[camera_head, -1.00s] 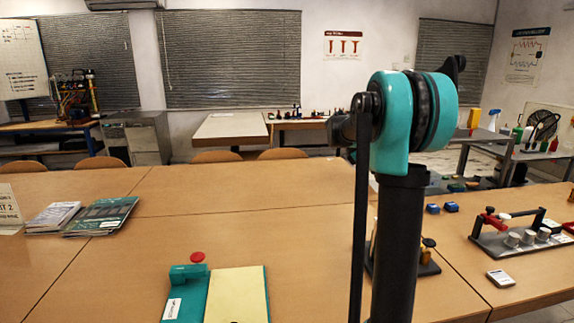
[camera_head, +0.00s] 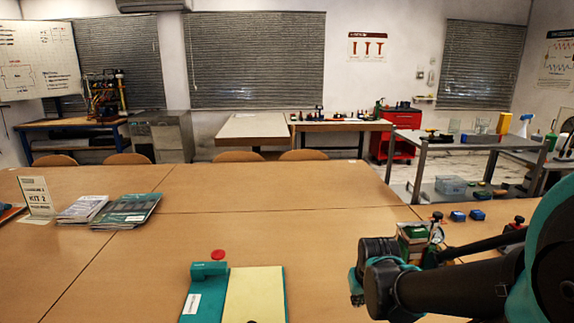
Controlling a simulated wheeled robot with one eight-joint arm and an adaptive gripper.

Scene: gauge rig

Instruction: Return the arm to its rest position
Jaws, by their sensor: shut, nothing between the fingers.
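My arm (camera_head: 455,285) enters from the lower right, with a large teal joint at the right edge and a dark link reaching left. A dark and teal joint (camera_head: 385,275) ends the visible part, over the right side of the table. I cannot make out my gripper or its fingers. The arm covers much of the table's right front part, including most of the equipment there.
A teal device (camera_head: 206,270) with a yellow pad (camera_head: 254,293) lies at the table's front, a red disc (camera_head: 218,255) behind it. Booklets (camera_head: 127,211) and a kit sign (camera_head: 36,197) are at left. Two blue blocks (camera_head: 458,216) are at right. The table's (camera_head: 290,228) middle is clear.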

